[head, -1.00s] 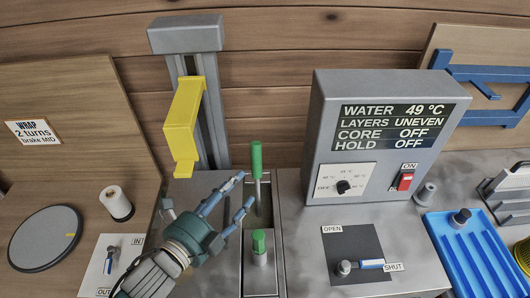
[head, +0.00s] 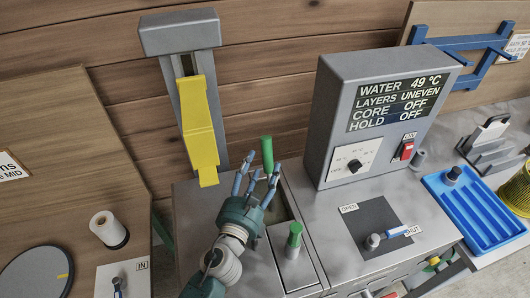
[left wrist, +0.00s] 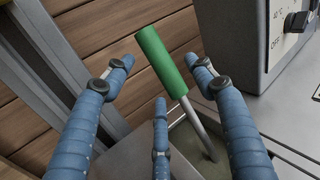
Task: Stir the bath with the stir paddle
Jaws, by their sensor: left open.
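The stir paddle has a green handle (head: 267,153) and stands tilted in the bath (head: 283,208), an opening in the grey bench top. In the left wrist view its green handle (left wrist: 161,60) and metal shaft (left wrist: 194,120) show, with the shaft's lower end down in the bath (left wrist: 207,152). My left gripper (head: 258,172) is open, with its blue fingers around the handle area. In the left wrist view the handle lies between the spread fingertips (left wrist: 160,85), with gaps at both sides. My right gripper is in no view.
A second green-topped piece (head: 294,235) stands just in front of the bath. A yellow arm on a grey post (head: 200,120) rises behind. A grey control box (head: 340,100) reads water 49 °C, layers uneven. A blue tray (head: 470,205) lies at the right.

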